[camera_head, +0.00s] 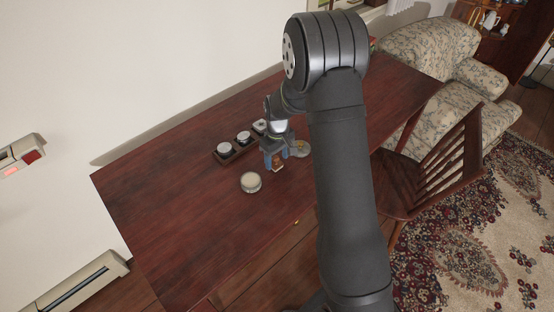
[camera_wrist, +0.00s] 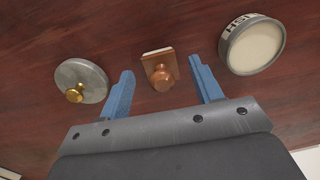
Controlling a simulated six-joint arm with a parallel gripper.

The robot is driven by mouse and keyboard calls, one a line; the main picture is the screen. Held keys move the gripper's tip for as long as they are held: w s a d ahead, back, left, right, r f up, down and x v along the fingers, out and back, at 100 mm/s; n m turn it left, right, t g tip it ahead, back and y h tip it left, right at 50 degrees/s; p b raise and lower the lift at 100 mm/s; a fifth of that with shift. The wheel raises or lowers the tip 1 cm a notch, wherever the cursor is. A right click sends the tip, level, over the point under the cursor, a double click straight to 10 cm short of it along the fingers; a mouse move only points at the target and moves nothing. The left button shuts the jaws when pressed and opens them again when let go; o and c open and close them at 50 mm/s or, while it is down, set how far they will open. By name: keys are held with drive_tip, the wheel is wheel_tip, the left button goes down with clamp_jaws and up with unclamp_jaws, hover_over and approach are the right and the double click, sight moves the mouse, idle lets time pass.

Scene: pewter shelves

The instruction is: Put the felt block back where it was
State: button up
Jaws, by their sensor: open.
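The felt block is a small wooden block with a round knob and a pale edge; in the wrist view the block (camera_wrist: 158,70) is on the dark red table (camera_head: 165,210). My gripper (camera_wrist: 161,70) is open, its blue fingers on either side of the block with a gap at each side. In the head view my gripper (camera_head: 274,160) is low over the table, and the block (camera_head: 278,169) shows small and partly hidden at its fingertips. I cannot tell how high the fingertips are above the table.
A round grey lid with a brass knob (camera_wrist: 80,82) lies left of the fingers in the wrist view. A round pale-topped tin (camera_wrist: 253,47) with lettering stands at right. A dark tray (camera_head: 233,154) holds several small jars behind. The table's left part is clear.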

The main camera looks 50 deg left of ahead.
sight(277, 157)
wheel_tip(277, 157, up, 11)
drive_tip(key=shift+w, duration=0.2)
drive_tip(key=shift+a, duration=0.1)
drive_tip(key=f, duration=1.2)
drive_tip(key=shift+s+f, duration=0.15)
drive_tip(key=shift+s, duration=0.1)
wheel_tip(277, 157, up, 2)
drive_tip(key=shift+r, duration=0.9)
